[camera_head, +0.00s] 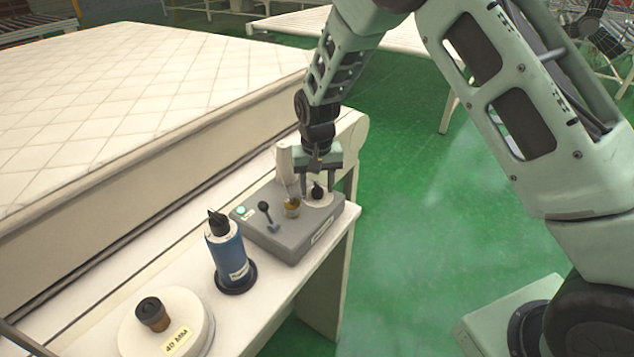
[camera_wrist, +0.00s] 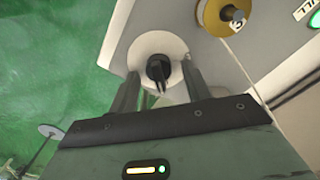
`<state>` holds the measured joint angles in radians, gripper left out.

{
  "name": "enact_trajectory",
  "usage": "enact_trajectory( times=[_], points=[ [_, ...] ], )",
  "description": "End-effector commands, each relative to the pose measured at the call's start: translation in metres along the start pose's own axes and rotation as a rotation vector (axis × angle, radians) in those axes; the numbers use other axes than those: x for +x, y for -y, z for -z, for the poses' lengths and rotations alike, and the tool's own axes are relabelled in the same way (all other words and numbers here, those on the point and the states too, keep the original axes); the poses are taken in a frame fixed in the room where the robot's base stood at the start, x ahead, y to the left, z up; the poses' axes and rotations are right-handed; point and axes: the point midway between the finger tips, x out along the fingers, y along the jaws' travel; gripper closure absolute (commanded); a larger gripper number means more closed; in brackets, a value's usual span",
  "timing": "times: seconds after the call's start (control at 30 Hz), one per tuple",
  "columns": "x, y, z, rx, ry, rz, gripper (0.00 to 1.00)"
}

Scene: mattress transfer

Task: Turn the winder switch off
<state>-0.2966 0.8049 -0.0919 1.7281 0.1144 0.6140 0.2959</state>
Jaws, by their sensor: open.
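The grey control box (camera_head: 283,238) sits on the white bench. At its right end is a black rotary switch (camera_head: 317,190) on a pale round plate, which also shows in the wrist view (camera_wrist: 158,68). I cannot read a label naming it. My gripper (camera_head: 319,195) is open and points down over this switch. In the wrist view my gripper's fingers (camera_wrist: 159,85) stand on either side of the black knob, with gaps visible. Whether they touch it lower down is unclear. A brass knob (camera_head: 291,207) and a black lever (camera_head: 267,211) are further left on the box.
A blue cylinder (camera_head: 227,255) with a black top stands left of the box. A white disc labelled 40 MM (camera_head: 188,330) lies nearer on the bench (camera_head: 250,325). A large quilted mattress (camera_head: 150,80) lies behind. Green floor (camera_head: 430,215) is open to the right.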

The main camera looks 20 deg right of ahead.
Motion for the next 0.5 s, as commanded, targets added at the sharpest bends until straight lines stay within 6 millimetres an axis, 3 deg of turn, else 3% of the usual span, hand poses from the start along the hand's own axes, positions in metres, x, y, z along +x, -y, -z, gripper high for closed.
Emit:
enact_trajectory(
  times=[0.2,0.37,0.5],
  points=[
    [0.0006,0.0000,0.0000,0.000,0.000,0.000,0.51],
    [0.0004,0.0000,0.0000,0.000,0.000,0.000,0.93],
    [0.0003,0.0000,0.0000,-0.001,0.000,0.000,0.96]
  ],
)
